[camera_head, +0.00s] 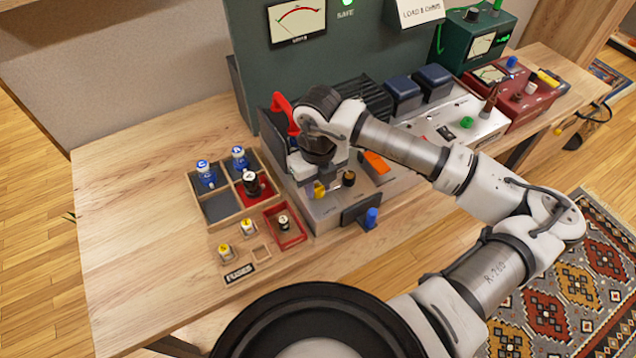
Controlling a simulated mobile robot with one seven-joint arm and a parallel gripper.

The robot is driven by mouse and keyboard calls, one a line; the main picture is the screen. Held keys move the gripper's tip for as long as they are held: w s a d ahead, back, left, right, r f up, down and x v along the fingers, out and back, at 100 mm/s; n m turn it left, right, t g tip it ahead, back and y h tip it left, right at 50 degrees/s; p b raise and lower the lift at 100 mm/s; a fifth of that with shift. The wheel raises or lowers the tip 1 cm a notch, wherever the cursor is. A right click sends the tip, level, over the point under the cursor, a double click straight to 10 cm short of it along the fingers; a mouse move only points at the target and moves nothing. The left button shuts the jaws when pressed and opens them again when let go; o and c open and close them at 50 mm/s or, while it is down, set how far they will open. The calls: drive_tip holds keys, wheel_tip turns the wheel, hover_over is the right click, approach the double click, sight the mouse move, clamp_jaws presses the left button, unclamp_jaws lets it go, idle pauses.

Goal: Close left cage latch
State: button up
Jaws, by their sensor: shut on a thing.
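The amp (333,208) is a grey metal chassis on the bench, with a dark slatted cage (365,93) on top. A red lever-like part (283,112) stands up at the cage's left end, just left of my wrist; I cannot tell for sure that it is the left cage latch. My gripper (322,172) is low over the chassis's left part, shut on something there. Its fingertips and what they hold are hidden by the hand and wrist. An orange piece (376,162) shows just right of the hand.
Left of the amp is a wooden tray (199,182) with blue and black-topped parts; fuses (247,227) stand in front. Two dark blue blocks (403,93) are right of the cage. A red box (515,97) and a green meter (476,42) stand farther right. The bench's left is clear.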

drive_tip(key=shift+f+b, duration=0.15)
drive_tip(key=shift+b, duration=0.2)
drive_tip(key=n+b, duration=0.1)
drive_tip(key=b, duration=0.1)
drive_tip(key=n+b, duration=0.1)
drive_tip(key=b, duration=0.2)
drive_tip(key=shift+f+n, duration=0.3)
drive_tip(key=shift+n, duration=0.1)
drive_tip(key=n+b, duration=0.5)
drive_tip(key=b, duration=0.3)
drive_tip(key=shift+r, duration=0.1)
drive_tip(key=n+b, duration=0.4)
drive_tip(key=n, duration=0.1)
drive_tip(key=shift+r, duration=0.15)
drive_tip(key=n+b, duration=0.2)
drive_tip(key=n, duration=0.2)
drive_tip(key=shift+r+n+b, duration=0.15)
drive_tip(key=shift+n+b, duration=0.2)
drive_tip(key=shift+n, duration=0.05)
drive_tip(key=o, duration=1)
drive_tip(key=shift+r, duration=0.15)
